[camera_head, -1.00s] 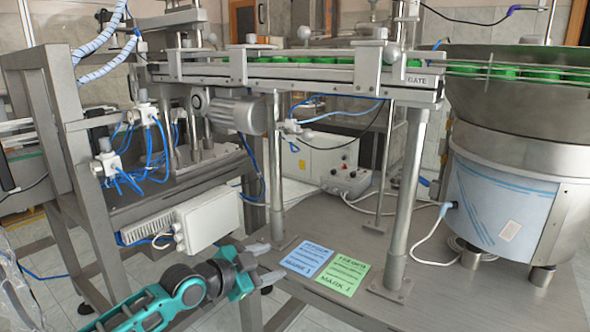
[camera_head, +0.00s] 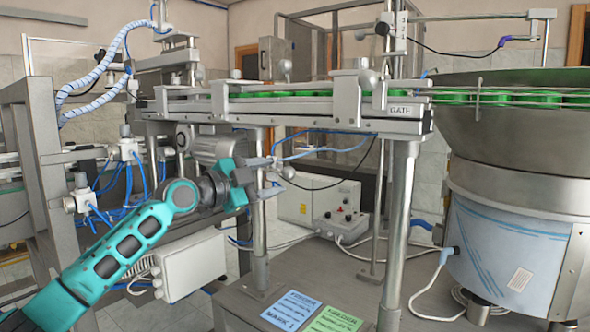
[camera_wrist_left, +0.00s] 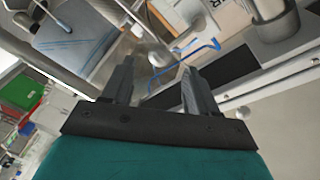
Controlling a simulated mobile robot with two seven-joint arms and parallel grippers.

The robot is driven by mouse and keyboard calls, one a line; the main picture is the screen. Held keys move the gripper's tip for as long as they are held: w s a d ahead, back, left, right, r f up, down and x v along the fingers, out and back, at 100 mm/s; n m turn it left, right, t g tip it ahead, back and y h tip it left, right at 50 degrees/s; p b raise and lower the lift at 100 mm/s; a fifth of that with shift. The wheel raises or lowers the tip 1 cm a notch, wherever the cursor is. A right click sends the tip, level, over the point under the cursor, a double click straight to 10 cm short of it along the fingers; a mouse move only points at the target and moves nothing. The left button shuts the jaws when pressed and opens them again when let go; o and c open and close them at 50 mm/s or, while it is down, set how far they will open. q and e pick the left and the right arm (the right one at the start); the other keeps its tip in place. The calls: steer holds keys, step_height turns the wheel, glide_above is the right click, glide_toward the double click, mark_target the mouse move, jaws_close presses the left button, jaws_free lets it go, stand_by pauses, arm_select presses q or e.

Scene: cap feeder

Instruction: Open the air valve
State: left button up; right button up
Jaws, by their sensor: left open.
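A small metal fitting with blue air hose (camera_head: 287,172), which looks like the air valve, sits under the conveyor by a steel post. My left gripper (camera_head: 273,176) is open and empty just to the left of this fitting in the head view, its fingers pointing right. I cannot tell whether they touch it. In the left wrist view the open fingers (camera_wrist_left: 158,68) have nothing gripped between them, and a blue hose (camera_wrist_left: 203,47) runs just beyond the tips. The valve's handle is too small to make out. My right gripper is not in view.
The conveyor (camera_head: 300,108) with green caps runs right above the gripper. A motor (camera_head: 211,146) is behind my wrist. A control box (camera_head: 342,222) stands behind on the table, and a large bowl feeder (camera_head: 515,220) is at right. Blue and green cards (camera_head: 333,320) lie in front.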

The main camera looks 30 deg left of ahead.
mark_target(279, 172)
arm_select(q)
steer(key=x, duration=0.8)
steer(key=shift+p, duration=0.35)
jaws_close()
steer(key=shift+f, duration=0.1)
